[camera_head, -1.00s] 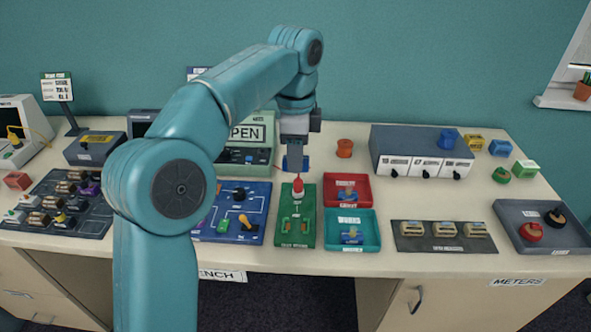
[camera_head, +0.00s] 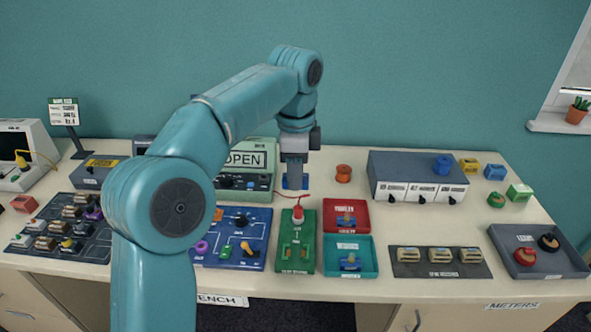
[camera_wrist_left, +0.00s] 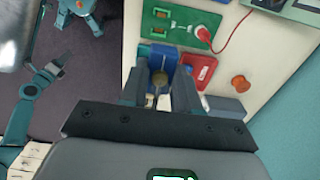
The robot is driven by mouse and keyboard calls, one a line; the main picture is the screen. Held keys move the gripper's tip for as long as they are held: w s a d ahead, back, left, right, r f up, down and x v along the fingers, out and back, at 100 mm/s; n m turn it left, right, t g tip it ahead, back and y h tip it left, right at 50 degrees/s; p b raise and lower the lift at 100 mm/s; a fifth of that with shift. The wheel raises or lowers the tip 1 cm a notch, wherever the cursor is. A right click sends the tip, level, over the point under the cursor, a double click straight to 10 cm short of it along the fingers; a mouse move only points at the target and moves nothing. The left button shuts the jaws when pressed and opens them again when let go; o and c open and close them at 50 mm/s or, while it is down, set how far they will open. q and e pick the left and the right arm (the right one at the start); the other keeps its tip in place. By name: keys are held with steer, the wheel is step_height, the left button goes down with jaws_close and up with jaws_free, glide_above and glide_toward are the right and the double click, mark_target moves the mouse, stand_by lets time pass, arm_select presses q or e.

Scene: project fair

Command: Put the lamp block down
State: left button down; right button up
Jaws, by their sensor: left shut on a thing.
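The lamp block shows as a blue block with a dull yellowish lamp (camera_wrist_left: 159,79) between my left fingers in the left wrist view. In the head view a blue edge of the lamp block (camera_head: 305,183) shows beside the fingers. My left gripper (camera_head: 294,183) is shut on it, fingers pointing down. In the head view it appears behind the green board (camera_head: 297,262) with the red plug (camera_head: 298,214) and in front of the grey-green OPEN unit (camera_head: 262,183). I cannot tell whether the block touches the bench. My right gripper is out of view.
A red tray (camera_head: 330,226) and a teal tray (camera_head: 370,270) lie right of the green board. An orange spool (camera_head: 343,173) stands behind them. A blue circuit board (camera_head: 262,219) lies left. Bare bench (camera_head: 340,191) shows around the spool. A red lead runs near the gripper.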

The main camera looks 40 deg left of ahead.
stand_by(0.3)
arm_select(q)
steer(key=shift+w+d, duration=0.1)
steer(key=shift+d, duration=0.3)
steer(key=d+f+n, duration=0.5)
steer(key=f+n, duration=0.1)
steer(key=f, duration=0.2)
steer(key=d+f+n, duration=0.5)
steer(key=d+f, duration=0.1)
steer(key=f, duration=0.2)
steer(key=s+f, duration=0.3)
steer(key=f, duration=0.1)
steer(key=shift+s+a, duration=0.4)
steer(key=shift+w+d+f+n, duration=0.1)
steer(key=shift+d+f+n, duration=0.05)
steer(key=shift+f+n, duration=0.15)
steer(key=shift+w, duration=0.2)
